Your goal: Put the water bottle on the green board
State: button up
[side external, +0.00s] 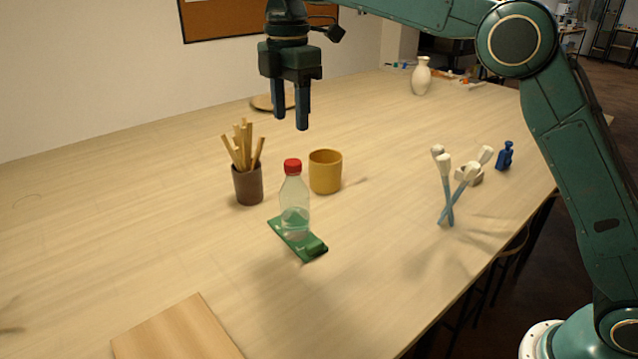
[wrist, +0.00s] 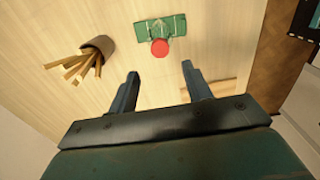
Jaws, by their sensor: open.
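The water bottle (side external: 294,203), clear with a red cap, stands upright on the green board (side external: 312,250) in the side view. In the wrist view its red cap (wrist: 160,48) shows from above, overlapping the near edge of the green board (wrist: 172,25). The bottle hides part of the board. My gripper (side external: 289,120) is open and empty, well above the table and higher than the bottle. In the wrist view the open fingers (wrist: 160,70) are apart from the cap, with nothing between them.
A brown cup of wooden sticks (side external: 247,185) and a yellow mug (side external: 325,172) stand close behind the bottle. White-headed blue tools (side external: 446,185), a blue bottle (side external: 505,156) and a white vase (side external: 421,77) are farther right.

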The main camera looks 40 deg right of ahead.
jog(key=shift+r, duration=0.7)
jog(key=s+d+r+m+t, duration=0.2)
jog(key=s+d+m, duration=0.3)
jog(key=s, duration=0.4)
jog(key=s+d+r+m+t, duration=0.1)
jog(key=s+d+r+m, duration=0.1)
jog(key=s+d+m, duration=0.45)
jog(key=s+d+f+m+t, duration=0.1)
jog(key=s+f+m, duration=0.2)
jog(key=s, duration=0.6)
jog(key=s+d+f+m+t, duration=0.1)
jog(key=s+d+f+m, duration=0.1)
jog(key=s+f, duration=0.6)
jog(key=shift+s+f+m+t, duration=0.15)
jog(key=shift+s+m+t, duration=0.15)
jog(key=shift+s+m, duration=0.5)
